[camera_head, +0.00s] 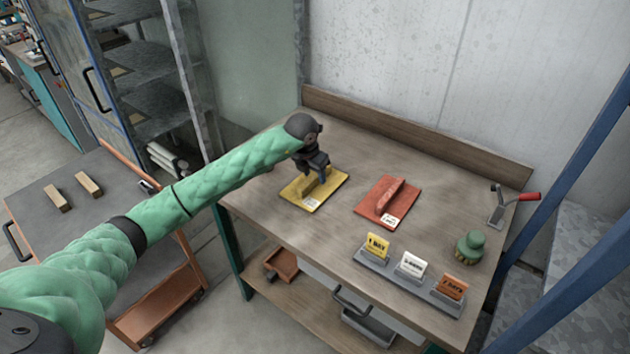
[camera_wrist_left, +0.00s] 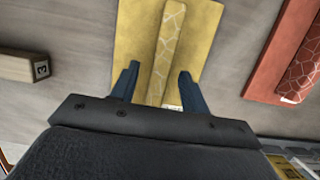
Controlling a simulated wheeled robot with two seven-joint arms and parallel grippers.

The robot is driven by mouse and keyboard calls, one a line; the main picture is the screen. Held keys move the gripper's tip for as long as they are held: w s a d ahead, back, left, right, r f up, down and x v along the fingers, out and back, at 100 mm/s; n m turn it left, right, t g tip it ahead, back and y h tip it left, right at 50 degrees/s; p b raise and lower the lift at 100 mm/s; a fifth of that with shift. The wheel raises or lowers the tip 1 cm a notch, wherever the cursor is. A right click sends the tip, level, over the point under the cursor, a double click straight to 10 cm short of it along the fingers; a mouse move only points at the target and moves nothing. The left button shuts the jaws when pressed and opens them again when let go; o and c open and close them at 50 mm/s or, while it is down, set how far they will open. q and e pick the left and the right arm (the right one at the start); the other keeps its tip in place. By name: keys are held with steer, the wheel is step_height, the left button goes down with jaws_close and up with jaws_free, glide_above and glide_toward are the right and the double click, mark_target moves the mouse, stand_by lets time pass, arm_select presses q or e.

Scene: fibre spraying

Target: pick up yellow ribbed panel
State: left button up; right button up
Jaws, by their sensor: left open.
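The yellow ribbed panel (camera_head: 325,198) lies flat on the wooden workbench, with a raised rib along its middle and a white label at its front corner. My left gripper (camera_head: 316,176) is over the panel, pointing down, and partly hides it. In the left wrist view the panel (camera_wrist_left: 202,32) lies beyond my open fingers. The fingertips of my left gripper (camera_wrist_left: 156,80) stand on either side of the rib's near end, with nothing held between them. I cannot tell how high they are above it. My right gripper does not show.
A red ribbed panel (camera_head: 372,205) lies to the right of the yellow one. A holder (camera_head: 404,281) with several day cards, a green-topped brush (camera_head: 470,246) and a red-handled tool (camera_head: 508,200) are further right. A wooden backboard (camera_head: 420,135) edges the bench.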

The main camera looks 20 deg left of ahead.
arm_select(q)
steer(key=shift+f, duration=0.2)
jaws_close()
steer(key=shift+r, duration=0.1)
steer(key=shift+w+r, duration=0.1)
steer(key=shift+r, duration=0.05)
